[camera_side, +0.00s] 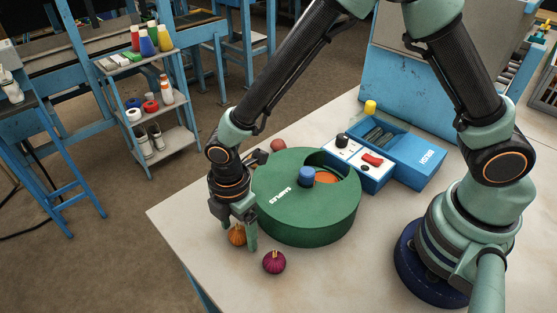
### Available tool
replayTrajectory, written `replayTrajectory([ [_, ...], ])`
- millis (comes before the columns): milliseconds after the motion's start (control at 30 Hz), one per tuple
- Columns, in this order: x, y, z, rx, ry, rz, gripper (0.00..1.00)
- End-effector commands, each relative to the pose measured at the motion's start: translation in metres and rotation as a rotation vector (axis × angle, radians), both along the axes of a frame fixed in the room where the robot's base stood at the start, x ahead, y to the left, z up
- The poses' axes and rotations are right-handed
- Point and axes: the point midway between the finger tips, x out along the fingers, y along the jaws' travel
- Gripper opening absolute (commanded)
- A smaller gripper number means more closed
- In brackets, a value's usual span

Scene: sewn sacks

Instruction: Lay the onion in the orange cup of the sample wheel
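My gripper (238,232) points down at the left of the green sample wheel (275,207). A golden-brown onion (237,236) is at its fingertips, low over or on the table. One finger shows on the onion's right side; I cannot tell whether the fingers press on it. The wheel is a round green drum marked SAMPLES with a blue knob (306,176) on top. A cut-out in its lid shows an orange cup (326,177), partly hidden by the knob. The other cups are under the lid.
A purple onion-like bulb (274,262) lies on the table just right of the gripper. A reddish round thing (278,145) lies behind the wheel. A blue control box (362,164) with a red switch stands by the wheel.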

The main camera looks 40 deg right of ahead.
Motion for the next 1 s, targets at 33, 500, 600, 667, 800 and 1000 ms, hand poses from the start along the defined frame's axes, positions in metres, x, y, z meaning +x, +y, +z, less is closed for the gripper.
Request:
replayTrajectory([
  [33, 0.0, 0.0, 0.001, 0.0, 0.0, 0.0, 0.83],
  [500, 0.0, 0.001, 0.07, 0.003, -0.005, 0.0, 0.83],
  [600, 0.0, 0.001, 0.089, 0.003, -0.005, 0.0, 0.83],
  [667, -0.001, 0.001, 0.098, 0.003, -0.004, 0.0, 0.83],
  [800, -0.001, 0.001, 0.114, 0.001, -0.002, 0.0, 0.83],
  [1000, 0.003, -0.011, 0.132, 0.014, -0.019, -0.07, 0.83],
])
